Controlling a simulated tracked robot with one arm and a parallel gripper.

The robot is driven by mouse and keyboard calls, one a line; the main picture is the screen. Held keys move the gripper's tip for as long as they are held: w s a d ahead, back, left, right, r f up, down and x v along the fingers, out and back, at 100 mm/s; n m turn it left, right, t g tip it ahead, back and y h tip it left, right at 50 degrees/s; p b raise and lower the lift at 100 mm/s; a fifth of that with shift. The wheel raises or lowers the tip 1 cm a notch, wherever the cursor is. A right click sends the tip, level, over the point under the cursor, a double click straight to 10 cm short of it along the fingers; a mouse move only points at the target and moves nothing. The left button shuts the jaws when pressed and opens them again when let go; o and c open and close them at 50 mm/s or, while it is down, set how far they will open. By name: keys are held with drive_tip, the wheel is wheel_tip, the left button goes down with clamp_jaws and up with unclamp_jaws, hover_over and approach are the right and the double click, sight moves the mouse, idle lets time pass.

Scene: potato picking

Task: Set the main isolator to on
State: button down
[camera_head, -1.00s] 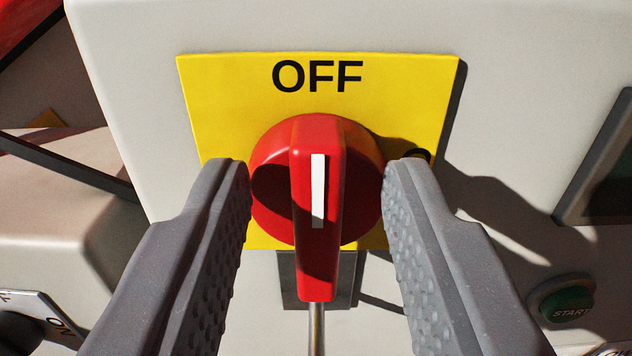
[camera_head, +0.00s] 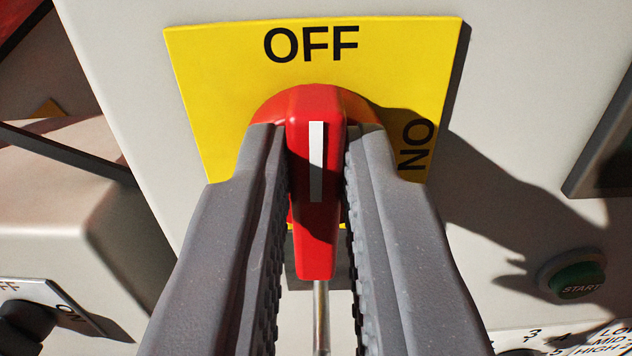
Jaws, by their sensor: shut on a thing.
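The main isolator is a red rotary handle (camera_head: 316,240) on a yellow plate (camera_head: 220,80). The plate reads OFF at the top and ON, turned sideways, at the right. The handle's white mark stands upright and points at OFF. My gripper (camera_head: 318,150) is shut on the handle's grip bar, one grey finger on each side. The fingers hide most of the round red base and the lower part of the plate.
The plate sits on a light grey cabinet (camera_head: 110,60). A green START button (camera_head: 578,280) is at the lower right, above a panel with numbers. A dark-edged screen (camera_head: 605,150) is at the right edge. A black knob (camera_head: 25,320) with an ON label is at the lower left.

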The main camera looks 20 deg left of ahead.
drive_tip(key=shift+w+d+f+m, duration=0.1)
drive_tip(key=shift+d+f+m, duration=0.2)
drive_tip(key=shift+m, duration=2.6)
drive_tip(key=shift+w+d+f+m, duration=0.1)
drive_tip(key=shift+d+f+m, duration=0.25)
drive_tip(key=shift+m, duration=2.55)
drive_tip(key=shift+d+f+m, duration=0.25)
drive_tip(key=shift+d+m, duration=0.05)
drive_tip(key=shift+m, duration=2.6)
drive_tip(key=shift+f, duration=0.1)
drive_tip(key=c, duration=1.4)
unclamp_jaws()
drive_tip(key=shift+c, duration=0.2)
drive_tip(key=shift+a, duration=0.1)
drive_tip(key=shift+s, duration=0.15)
